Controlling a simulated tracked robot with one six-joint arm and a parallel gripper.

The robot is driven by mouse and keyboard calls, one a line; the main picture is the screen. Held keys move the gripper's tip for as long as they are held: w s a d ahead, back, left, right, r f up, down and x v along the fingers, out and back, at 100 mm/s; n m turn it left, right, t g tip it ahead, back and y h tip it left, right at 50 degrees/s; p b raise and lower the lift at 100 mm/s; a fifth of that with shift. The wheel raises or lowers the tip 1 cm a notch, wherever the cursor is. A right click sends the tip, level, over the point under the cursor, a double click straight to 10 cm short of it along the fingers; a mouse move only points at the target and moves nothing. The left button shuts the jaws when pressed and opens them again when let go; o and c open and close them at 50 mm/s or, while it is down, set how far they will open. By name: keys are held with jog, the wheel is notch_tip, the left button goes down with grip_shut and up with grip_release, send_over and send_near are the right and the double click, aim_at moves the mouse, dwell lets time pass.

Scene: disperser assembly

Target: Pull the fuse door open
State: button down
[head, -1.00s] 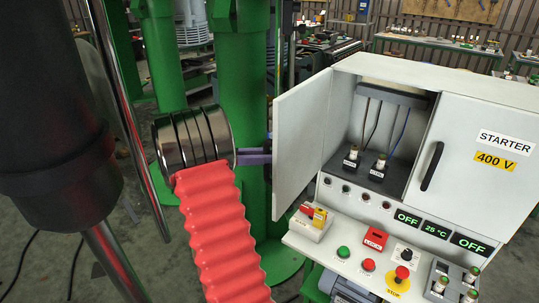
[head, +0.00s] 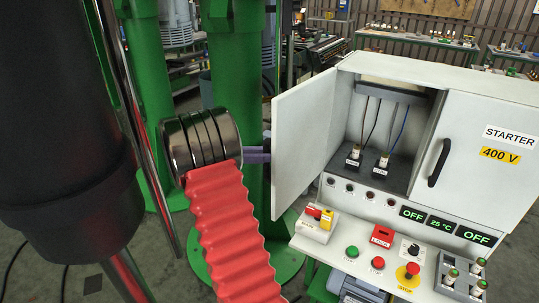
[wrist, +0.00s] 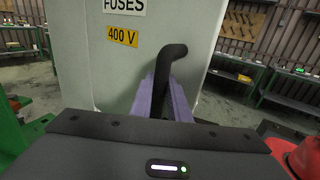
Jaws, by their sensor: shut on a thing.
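The fuse door (head: 303,133) is the left door of the white starter cabinet and stands swung open toward the left. Its outer face, with the FUSES and 400 V labels, shows in the wrist view (wrist: 120,70). The black door handle (wrist: 172,62) is between the purple fingers of my gripper (wrist: 163,98), which are shut on it. In the head view my gripper (head: 262,155) is at the door's left edge, and the handle is hidden behind the door. Inside the open compartment (head: 400,120) are fuses (head: 384,160) with wires above them.
The right cabinet door (head: 490,145), marked STARTER 400 V, is closed. A control panel (head: 390,265) with buttons, switches and a red LOCK block (head: 383,236) juts out below. Green columns (head: 240,90) stand behind my arm. Workbenches line the back wall.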

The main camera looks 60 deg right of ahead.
jog(key=shift+w, duration=0.1)
jog(key=c, duration=1.7)
grip_release()
